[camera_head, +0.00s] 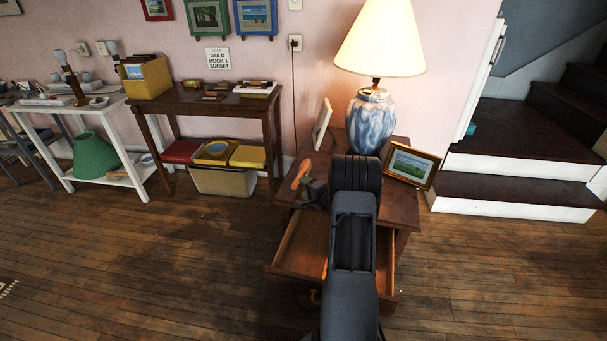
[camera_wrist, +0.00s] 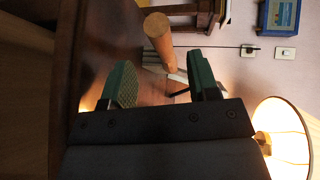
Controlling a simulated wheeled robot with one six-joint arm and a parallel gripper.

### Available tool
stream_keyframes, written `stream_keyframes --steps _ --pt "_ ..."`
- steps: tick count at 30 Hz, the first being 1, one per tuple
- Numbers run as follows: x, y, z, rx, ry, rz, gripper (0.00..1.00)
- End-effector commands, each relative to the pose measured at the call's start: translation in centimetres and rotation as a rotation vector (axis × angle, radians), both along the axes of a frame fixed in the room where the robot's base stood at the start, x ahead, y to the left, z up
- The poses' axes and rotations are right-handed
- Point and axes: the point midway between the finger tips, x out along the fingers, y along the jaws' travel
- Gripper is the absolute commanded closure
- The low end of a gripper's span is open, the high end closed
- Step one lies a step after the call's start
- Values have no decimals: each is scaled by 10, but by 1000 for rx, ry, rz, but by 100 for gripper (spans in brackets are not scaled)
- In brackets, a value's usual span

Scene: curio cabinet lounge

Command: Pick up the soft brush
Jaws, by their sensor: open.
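The soft brush shows an orange-brown round handle (camera_head: 300,174) over the left side of the small dark table (camera_head: 400,205) in the head view. In the wrist view the handle (camera_wrist: 160,38) appears beyond and between the fingertips, its round end toward the camera. A pale part at its lower end is partly hidden, so I cannot make out the bristles. My gripper (camera_head: 314,191) is at the table's left side, close to the brush. In the wrist view its green-padded fingers (camera_wrist: 159,62) are apart, with no clear grip on the handle.
Another frame (camera_head: 322,124) leans behind. The table's drawer (camera_head: 300,245) is pulled out below. A console table (camera_head: 205,100) stands left; wooden floor lies between.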

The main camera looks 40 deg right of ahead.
Motion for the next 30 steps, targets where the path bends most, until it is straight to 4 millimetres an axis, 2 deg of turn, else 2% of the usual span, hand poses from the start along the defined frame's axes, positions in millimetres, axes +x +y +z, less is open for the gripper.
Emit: stream_keyframes --steps 8,18,27,30 --pt "17 1 -4 -1 0 0 45" --pt "57 3 -11 -1 0 0 45" --pt "61 3 -11 0 1 -1 45" --pt "61 3 -11 0 1 -1 53"
